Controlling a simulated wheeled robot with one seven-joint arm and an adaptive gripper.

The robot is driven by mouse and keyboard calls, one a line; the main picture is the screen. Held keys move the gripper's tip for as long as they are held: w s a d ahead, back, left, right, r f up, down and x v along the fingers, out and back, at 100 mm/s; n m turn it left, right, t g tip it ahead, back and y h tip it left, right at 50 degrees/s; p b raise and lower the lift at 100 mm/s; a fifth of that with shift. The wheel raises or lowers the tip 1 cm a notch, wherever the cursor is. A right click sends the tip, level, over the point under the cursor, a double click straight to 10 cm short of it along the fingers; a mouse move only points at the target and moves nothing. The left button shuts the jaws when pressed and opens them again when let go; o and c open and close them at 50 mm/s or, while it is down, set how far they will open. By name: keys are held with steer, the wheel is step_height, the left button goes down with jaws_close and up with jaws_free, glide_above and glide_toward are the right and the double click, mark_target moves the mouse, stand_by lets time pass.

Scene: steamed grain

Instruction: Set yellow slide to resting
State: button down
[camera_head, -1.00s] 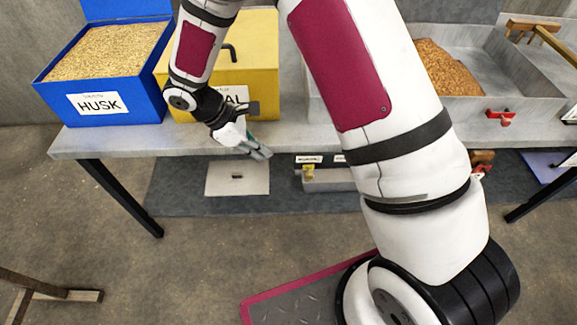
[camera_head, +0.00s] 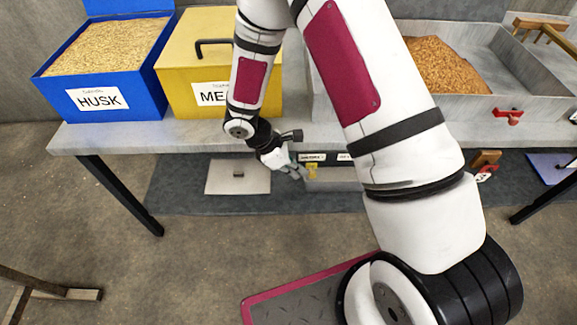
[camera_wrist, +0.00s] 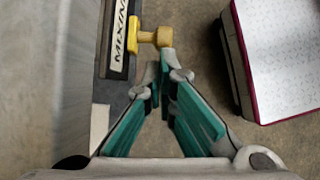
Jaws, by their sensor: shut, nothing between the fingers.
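The yellow slide (camera_head: 312,169) is a small knob on the front of a grey unit under the table. In the wrist view the yellow slide (camera_wrist: 147,37) has a flat plate and a round stem that points right. It sits beside a label, partly cut off, that starts "MIXIN" (camera_wrist: 118,35). My gripper (camera_head: 301,174) is shut and empty just left of the slide in the head view. In the wrist view my gripper's fingertips (camera_wrist: 164,75) converge close to the stem's end. I cannot tell whether they touch it.
A grey table (camera_head: 90,138) carries a blue HUSK bin (camera_head: 60,98), a yellow bin (camera_head: 178,100) and a metal tray of brown grain (camera_head: 482,108). A second white label (camera_head: 345,157) is right of the slide. A pale plate (camera_head: 222,184) lies on the dark mat below.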

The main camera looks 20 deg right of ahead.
steer(key=shift+d, duration=0.1)
steer(key=s+d, duration=0.3)
steer(key=d, duration=0.8)
steer(key=shift+s+b, duration=0.3)
steer(key=p+v, duration=0.1)
steer(key=v, duration=0.3)
steer(key=a+p+v, duration=0.1)
steer(key=v, duration=0.4)
steer(key=f+p+v, duration=0.1)
steer(key=v, duration=0.3)
steer(key=shift+w+a+r, duration=0.15)
steer(key=shift+a, duration=0.3)
